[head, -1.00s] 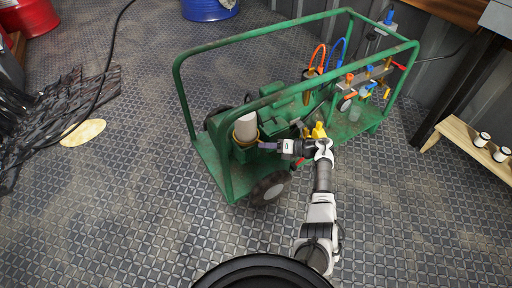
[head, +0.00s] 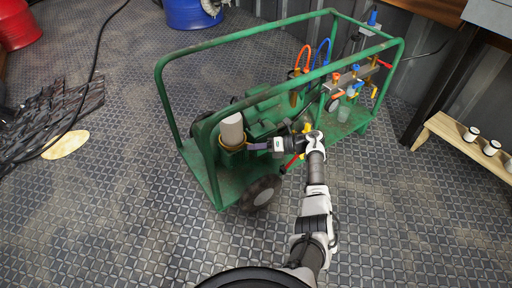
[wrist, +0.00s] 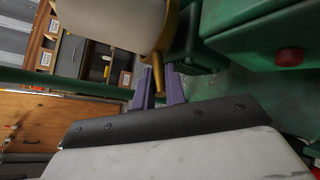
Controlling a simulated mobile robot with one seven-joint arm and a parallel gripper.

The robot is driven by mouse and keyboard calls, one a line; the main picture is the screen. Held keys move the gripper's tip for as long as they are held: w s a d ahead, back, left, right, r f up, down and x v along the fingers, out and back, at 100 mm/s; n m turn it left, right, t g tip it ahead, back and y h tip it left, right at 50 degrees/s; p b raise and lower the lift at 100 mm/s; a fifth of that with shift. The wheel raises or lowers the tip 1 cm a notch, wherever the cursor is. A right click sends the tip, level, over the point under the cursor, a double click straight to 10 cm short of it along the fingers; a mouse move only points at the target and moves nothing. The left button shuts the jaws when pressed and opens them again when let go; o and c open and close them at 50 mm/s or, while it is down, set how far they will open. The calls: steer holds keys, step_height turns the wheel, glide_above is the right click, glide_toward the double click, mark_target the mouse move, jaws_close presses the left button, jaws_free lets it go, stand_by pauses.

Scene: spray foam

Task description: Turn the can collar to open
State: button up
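The can (head: 232,128) is pale beige and stands upright on the green wheeled cart (head: 163,95). A gold collar (head: 222,147) rings its lower part. In the wrist view the can (wrist: 110,20) fills the top left, with the gold collar (wrist: 171,28) along its edge. A gold handle (wrist: 157,72) sticks out from the collar. My gripper (head: 251,147) reaches the collar from the right. In the wrist view my gripper's purple fingers (wrist: 159,84) are close together, one on each side of the handle, and appear shut on it. The collar's far side is hidden.
Green cart rails pass above and beside my arm. A red lever (head: 292,161) sits just below my wrist. Orange and blue hoses (head: 322,52) and valves stand right of it. A wooden bench (head: 465,143) is at right. The front-left floor is clear.

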steer(key=o, duration=0.4)
steer(key=shift+a, duration=0.1)
steer(key=shift+o, duration=0.2)
steer(key=v, duration=1.4)
steer(key=shift+f, duration=0.1)
